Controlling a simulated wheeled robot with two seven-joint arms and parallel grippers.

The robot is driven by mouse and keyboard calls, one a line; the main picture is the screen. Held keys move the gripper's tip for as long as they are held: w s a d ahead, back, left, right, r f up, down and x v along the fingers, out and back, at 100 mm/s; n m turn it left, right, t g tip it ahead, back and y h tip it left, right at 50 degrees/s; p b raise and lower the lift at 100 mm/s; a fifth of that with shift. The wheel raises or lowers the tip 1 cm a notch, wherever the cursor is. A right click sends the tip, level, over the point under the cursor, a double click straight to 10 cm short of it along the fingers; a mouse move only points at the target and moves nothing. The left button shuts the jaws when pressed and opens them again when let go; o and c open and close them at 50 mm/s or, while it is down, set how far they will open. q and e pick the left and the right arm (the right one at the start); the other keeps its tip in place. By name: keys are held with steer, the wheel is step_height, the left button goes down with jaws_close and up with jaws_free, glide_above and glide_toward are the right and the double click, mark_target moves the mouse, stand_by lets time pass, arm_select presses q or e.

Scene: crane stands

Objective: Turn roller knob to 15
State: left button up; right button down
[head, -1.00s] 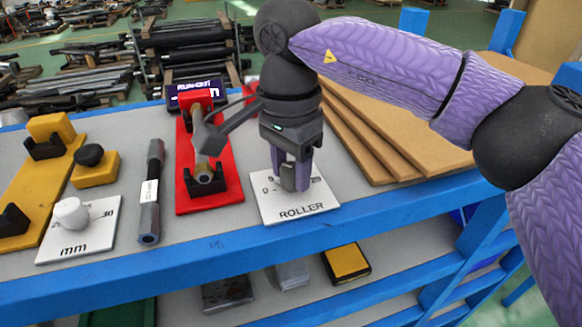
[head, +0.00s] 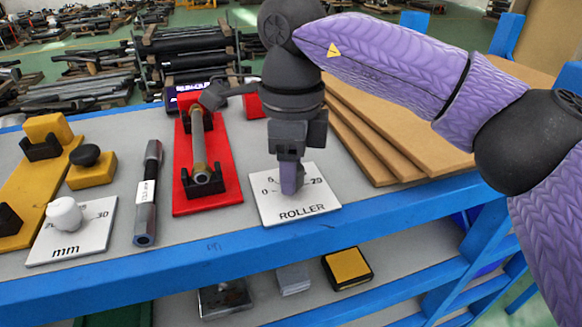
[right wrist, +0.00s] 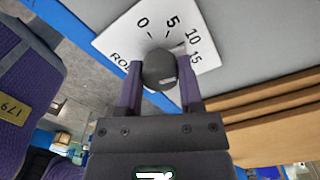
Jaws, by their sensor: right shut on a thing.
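The roller knob (right wrist: 160,69) is a dark round knob on a white plate (head: 323,201) marked ROLLER. In the right wrist view, the plate (right wrist: 117,40) shows the numbers 0, 5, 10 and 15 in an arc beyond the knob. My right gripper (head: 290,191) points down over the plate and is shut on the knob, with one purple finger on each side in the right wrist view (right wrist: 161,80). In the head view the fingers hide the knob. I cannot tell which number the knob's mark points at. My left gripper is not in view.
Left of the plate stand a red stand (head: 222,188) holding a grey rod (head: 198,140), a dark labelled bar (head: 147,195), and a white knob (head: 64,214) on a plate marked mm. Brown boards (head: 385,130) lie at right. The blue table edge (head: 240,247) runs in front.

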steer(key=m+b, duration=0.1)
steer(key=m, duration=0.4)
steer(key=shift+r+m, duration=0.1)
steer(key=shift+m, duration=0.2)
stand_by(0.4)
steer(key=shift+c, duration=1.2)
jaws_free()
step_height(320, 180, up, 10)
steer(key=shift+w+d+f+p, duration=0.1)
steer(key=shift+w+p, duration=0.05)
steer(key=shift+p, duration=0.6)
